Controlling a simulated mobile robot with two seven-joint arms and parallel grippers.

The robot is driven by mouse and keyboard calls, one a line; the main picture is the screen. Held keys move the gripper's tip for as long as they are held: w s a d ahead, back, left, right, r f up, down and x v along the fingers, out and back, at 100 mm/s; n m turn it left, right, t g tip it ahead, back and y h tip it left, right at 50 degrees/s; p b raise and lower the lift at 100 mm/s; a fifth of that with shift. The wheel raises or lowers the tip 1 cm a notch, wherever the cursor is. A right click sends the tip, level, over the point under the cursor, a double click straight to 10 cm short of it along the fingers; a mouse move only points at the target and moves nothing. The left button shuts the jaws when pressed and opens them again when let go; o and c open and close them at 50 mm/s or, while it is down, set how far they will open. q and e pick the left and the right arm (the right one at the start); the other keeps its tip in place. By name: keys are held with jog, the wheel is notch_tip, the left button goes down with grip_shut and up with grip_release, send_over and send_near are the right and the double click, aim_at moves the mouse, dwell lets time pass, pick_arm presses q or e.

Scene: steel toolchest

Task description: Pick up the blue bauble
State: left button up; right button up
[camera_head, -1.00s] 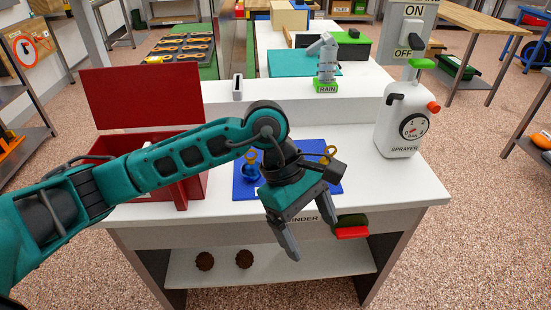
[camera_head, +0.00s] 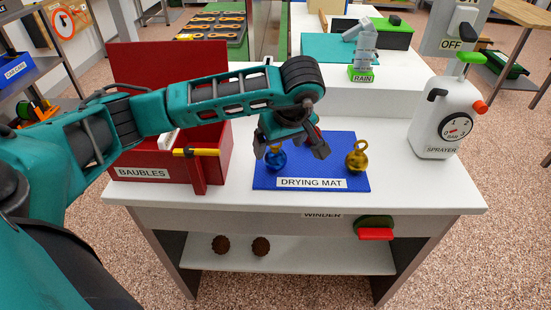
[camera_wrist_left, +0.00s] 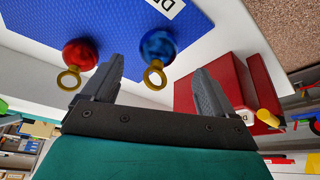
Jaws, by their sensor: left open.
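The blue bauble (camera_head: 275,160) stands on the blue drying mat (camera_head: 325,145), at its left part. My left gripper (camera_head: 290,147) is open, low over the mat, right at the blue bauble and partly covering it. In the left wrist view the blue bauble (camera_wrist_left: 158,45) lies just beyond the open fingers (camera_wrist_left: 158,68); its gold ring (camera_wrist_left: 155,75) shows in the gap between them. A red bauble (camera_wrist_left: 80,54) is beside it, outside one finger; the gripper hides it in the head view. My right gripper is not in view.
A gold bauble (camera_head: 357,157) stands on the mat's right part. The open red BAUBLES box (camera_head: 150,172) with a yellow handle (camera_head: 196,152) is at left. A white sprayer (camera_head: 445,115) stands at right. The white counter (camera_head: 430,180) is clear between mat and sprayer.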

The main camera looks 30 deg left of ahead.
aim_at(276, 148)
pick_arm(q)
jog(key=x, duration=0.5)
jog(key=shift+w+a, duration=0.25)
jog(key=shift+w, duration=0.05)
jog(key=shift+r, duration=0.1)
jog(key=shift+c, duration=0.3)
jog(key=c, duration=0.7)
